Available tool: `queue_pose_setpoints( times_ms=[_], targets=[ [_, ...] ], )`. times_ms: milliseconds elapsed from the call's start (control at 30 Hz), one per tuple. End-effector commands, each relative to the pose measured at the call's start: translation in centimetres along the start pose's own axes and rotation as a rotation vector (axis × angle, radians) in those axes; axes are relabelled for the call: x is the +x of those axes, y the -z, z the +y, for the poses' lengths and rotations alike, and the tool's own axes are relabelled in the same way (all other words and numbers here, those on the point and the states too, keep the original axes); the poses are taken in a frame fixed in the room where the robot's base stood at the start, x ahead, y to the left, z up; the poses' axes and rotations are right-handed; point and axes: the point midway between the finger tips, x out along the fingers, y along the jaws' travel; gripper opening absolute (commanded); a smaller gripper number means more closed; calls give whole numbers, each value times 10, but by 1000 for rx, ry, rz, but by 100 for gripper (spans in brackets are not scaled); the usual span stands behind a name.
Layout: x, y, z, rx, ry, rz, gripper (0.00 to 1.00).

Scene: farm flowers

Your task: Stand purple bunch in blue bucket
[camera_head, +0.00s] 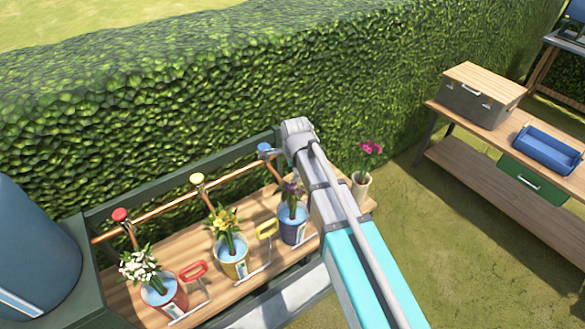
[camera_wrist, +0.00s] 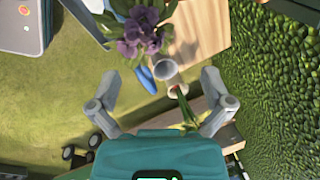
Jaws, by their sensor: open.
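The blue bucket (camera_head: 294,231) stands on the wooden bench near its right part. The purple bunch (camera_head: 290,190) rises from the bucket's mouth, upright or slightly tilted; my arm partly covers it on the right. In the wrist view the purple flowers (camera_wrist: 142,30) show at the top, beyond my fingertips. My gripper (camera_wrist: 161,74) is open, with nothing held between its fingers and a gap between it and the flowers. The gripper's fingers are not clear in the head view.
The yellow bucket (camera_head: 234,265) and red bucket (camera_head: 166,302) hold flowers to the left. A pale vase (camera_head: 361,188) with magenta flowers stands right of my arm. A pipe with coloured taps (camera_head: 197,180) runs behind, before a tall hedge (camera_head: 180,120). A workbench (camera_head: 480,173) stands farther right.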

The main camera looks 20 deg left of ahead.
Motion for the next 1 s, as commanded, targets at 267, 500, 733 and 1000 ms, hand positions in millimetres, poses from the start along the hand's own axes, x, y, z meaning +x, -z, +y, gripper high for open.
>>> queue_pose_setpoints(
  times_ms=[267,500,733,1000],
  targets=[
    [-27,0,-6,0,0,0,100],
    [-46,0,-10,0,0,0,100],
    [-65,0,-15,0,0,0,100],
    [-86,0,-20,0,0,0,100]
  ],
)
